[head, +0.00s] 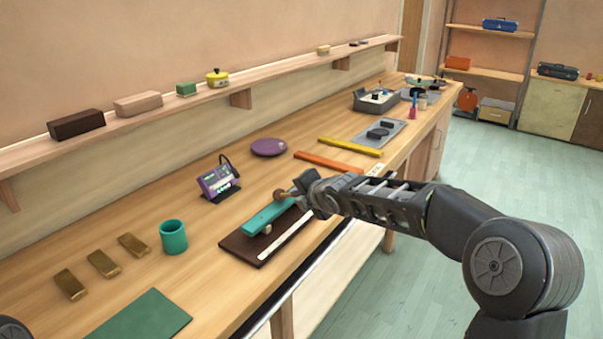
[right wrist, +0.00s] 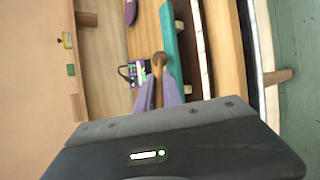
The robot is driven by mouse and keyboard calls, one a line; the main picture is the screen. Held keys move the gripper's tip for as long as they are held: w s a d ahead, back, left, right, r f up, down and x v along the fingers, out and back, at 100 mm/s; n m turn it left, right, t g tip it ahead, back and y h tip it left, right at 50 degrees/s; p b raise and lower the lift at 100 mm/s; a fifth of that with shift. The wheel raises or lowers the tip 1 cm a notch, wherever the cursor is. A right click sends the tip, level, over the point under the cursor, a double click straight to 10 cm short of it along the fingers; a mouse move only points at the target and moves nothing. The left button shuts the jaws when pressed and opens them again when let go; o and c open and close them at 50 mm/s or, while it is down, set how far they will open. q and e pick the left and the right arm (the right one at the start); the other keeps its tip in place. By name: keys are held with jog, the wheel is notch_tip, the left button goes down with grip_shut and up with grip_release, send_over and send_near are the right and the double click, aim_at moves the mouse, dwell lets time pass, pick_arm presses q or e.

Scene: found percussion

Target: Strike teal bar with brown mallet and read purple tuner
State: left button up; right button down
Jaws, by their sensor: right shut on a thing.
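The teal bar (head: 268,217) lies on a dark brown base (head: 238,245) near the bench's front edge; it also shows in the right wrist view (right wrist: 170,32). My right gripper (head: 304,190) is at the bar's far end, shut on the brown mallet. The mallet's round head (head: 280,194) is at that end of the bar; I cannot tell whether it touches. The head also shows beyond my fingers in the right wrist view (right wrist: 160,59). The purple tuner (head: 217,181) stands tilted behind the bar, its screen lit but too small to read. My left gripper is out of view.
A teal cup (head: 173,238), several brass blocks (head: 103,263) and a green mat (head: 145,317) lie left of the bar. A purple disc (head: 269,147), an orange bar (head: 328,162) and a yellow bar (head: 350,146) lie farther back. A shelf (head: 210,95) runs along the wall.

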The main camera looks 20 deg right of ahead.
notch_tip(320, 180, up, 6)
jog(key=p, duration=0.5)
jog(key=shift+s+p, duration=0.1)
jog(key=shift+p, duration=0.25)
jog(key=shift+f, duration=0.1)
dwell(2.3)
